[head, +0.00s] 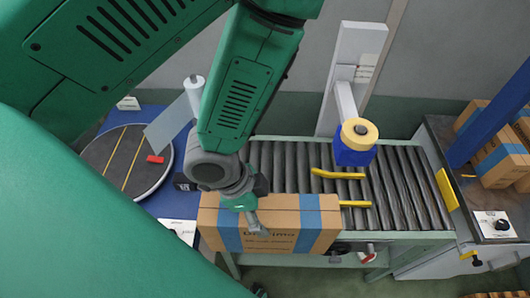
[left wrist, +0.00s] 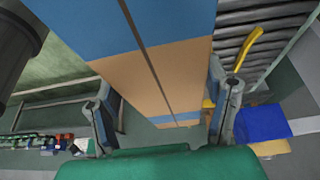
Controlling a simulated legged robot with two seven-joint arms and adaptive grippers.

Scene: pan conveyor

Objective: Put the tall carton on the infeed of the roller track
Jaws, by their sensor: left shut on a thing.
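The tall carton (head: 270,214) is brown with blue bands and lies on its side in the head view, long side left to right. It is at the near left edge of the roller track (head: 394,184), covering part of its frame. My left gripper (head: 252,218) is shut on the carton from above; one finger shows against its near face. In the left wrist view the carton (left wrist: 165,75) runs between the two fingers of the left gripper (left wrist: 165,112). Whether the carton touches the rollers cannot be told. My right gripper is not in view.
A round turntable (head: 113,150) with a red block stands at the left. Yellow guide bars (head: 338,173) and a blue unit with a yellow roll (head: 354,150) stand over the rollers. Other cartons (head: 492,148) sit at the right behind a blue post.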

